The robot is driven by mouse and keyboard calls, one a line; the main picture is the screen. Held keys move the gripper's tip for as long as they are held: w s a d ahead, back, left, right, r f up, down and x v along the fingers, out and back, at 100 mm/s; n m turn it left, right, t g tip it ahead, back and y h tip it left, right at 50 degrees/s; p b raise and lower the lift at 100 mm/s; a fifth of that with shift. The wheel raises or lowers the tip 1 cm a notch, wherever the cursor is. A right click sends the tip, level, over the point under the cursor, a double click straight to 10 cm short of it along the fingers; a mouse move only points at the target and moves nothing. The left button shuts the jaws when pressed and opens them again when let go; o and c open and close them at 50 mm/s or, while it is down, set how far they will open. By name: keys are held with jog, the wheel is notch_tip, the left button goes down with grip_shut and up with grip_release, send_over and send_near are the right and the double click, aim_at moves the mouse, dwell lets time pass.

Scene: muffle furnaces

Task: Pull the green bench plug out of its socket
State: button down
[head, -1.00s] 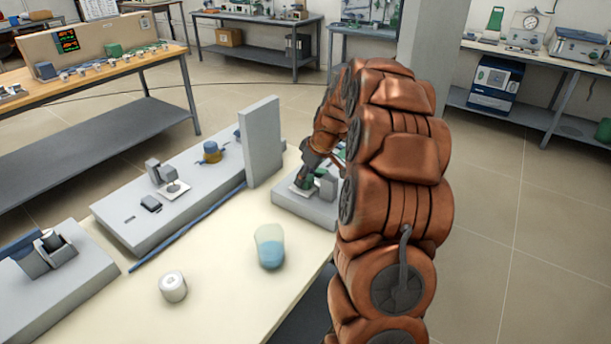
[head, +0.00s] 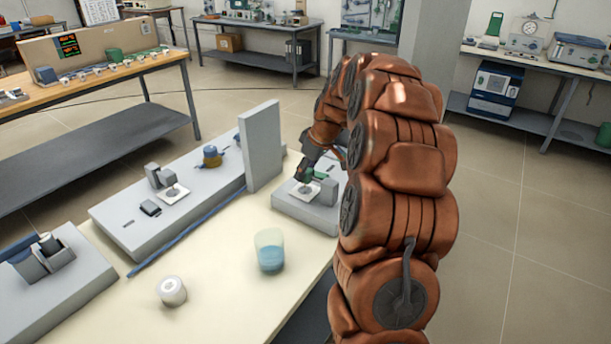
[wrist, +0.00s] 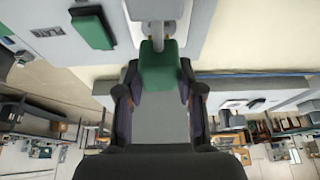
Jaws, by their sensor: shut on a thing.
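The green plug (wrist: 157,68) is between the two fingers of my gripper (wrist: 160,85) in the wrist view, with a finger on each side. In the head view my gripper (head: 306,172) is tilted downward over the small grey bench unit (head: 290,208). The white socket plate (head: 294,193) on that unit now shows a grey round socket (head: 306,189) below the gripper. The plug looks raised above it, though the exact gap is hard to tell. A separate green block (wrist: 93,28) lies on the unit beside the plate.
A tall grey panel (head: 261,146) stands left of the unit. A beaker of blue liquid (head: 270,251) and a white round container (head: 172,291) stand on the cream table (head: 225,285). A longer grey unit (head: 125,218) with fittings lies left.

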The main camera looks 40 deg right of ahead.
aim_at(319, 180)
jog(key=c, duration=0.7)
grip_release()
jog(key=shift+r, duration=0.2)
jog(key=v, duration=1.2)
jog(key=shift+a, duration=0.1)
jog(key=s+a+g+p, duration=0.1)
jog(key=s+a, duration=0.3)
jog(key=a, duration=0.3)
jog(key=s+a+r+g+p, duration=0.1)
jog(key=s+a+p, duration=0.15)
jog(key=a, duration=0.45)
jog(key=s+a+g, duration=0.1)
jog(key=s+a, duration=0.4)
jog(key=a, duration=0.2)
jog(key=s+a+f+m+g+p, duration=0.1)
jog(key=s+a, duration=0.1)
jog(key=s, duration=0.5)
jog(key=s+a+f+m+g+h+p, duration=0.1)
jog(key=s+a+p, duration=0.1)
jog(key=s, duration=0.5)
jog(key=s+a+f+m+g+p, duration=0.1)
jog(key=s+a+f, duration=0.1)
jog(key=s, duration=0.6)
jog(key=shift+a+f+m+h, duration=0.1)
jog(key=shift+a+m+h, duration=0.25)
jog(key=shift+a, duration=0.45)
